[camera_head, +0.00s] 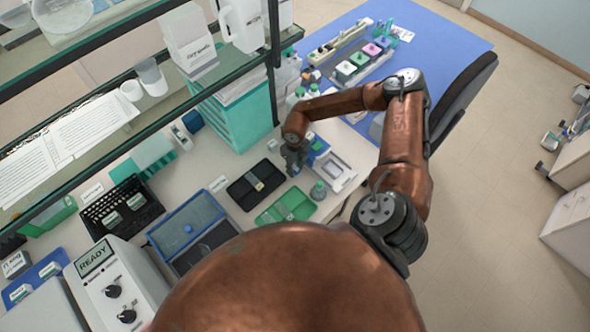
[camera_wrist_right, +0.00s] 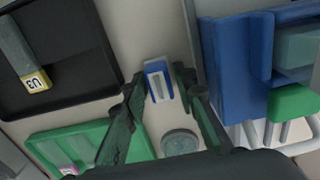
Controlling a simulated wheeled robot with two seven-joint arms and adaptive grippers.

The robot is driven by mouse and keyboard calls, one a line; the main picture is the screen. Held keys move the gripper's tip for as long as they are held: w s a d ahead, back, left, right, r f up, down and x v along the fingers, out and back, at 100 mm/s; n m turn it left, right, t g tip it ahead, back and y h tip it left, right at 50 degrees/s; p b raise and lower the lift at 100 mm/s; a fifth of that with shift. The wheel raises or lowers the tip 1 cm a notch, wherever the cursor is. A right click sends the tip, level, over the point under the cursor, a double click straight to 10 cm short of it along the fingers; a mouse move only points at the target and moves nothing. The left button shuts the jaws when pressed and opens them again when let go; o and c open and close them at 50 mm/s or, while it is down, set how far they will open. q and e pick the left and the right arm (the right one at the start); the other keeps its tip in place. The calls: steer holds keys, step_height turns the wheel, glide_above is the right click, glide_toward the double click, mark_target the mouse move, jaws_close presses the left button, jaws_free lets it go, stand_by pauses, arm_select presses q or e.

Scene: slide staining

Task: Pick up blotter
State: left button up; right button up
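A small blue and white piece (camera_wrist_right: 158,88), which may be the blotter, shows between the fingertips in the right wrist view. My right gripper (camera_wrist_right: 159,82) points down at it, one finger on each side. Narrow gaps seem to show beside the piece, so the fingers look open around it. In the head view my right gripper (camera_head: 294,163) is low over the bench, between the black tray (camera_head: 238,193) and a blue and white holder (camera_head: 318,146). The piece itself is hidden there. My left gripper is out of view.
A green tray (camera_head: 268,218) and a round-topped jar (camera_head: 318,191) stand close by; the jar also shows in the wrist view (camera_wrist_right: 180,142). A white rack (camera_head: 343,179) is to the right. A glass shelf (camera_head: 160,78) overhangs the bench's back.

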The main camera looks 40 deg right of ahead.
jaws_close()
steer(key=shift+r, duration=0.15)
steer(key=shift+r+b, duration=0.35)
steer(key=shift+r, duration=0.3)
steer(key=s+a+r+b, duration=0.3)
steer(key=s+a+r, duration=0.4)
steer(key=s+r, duration=0.4)
steer(key=shift+s+r+b, duration=0.25)
steer(key=shift+s+b, duration=0.1)
steer(key=shift+s, duration=0.2)
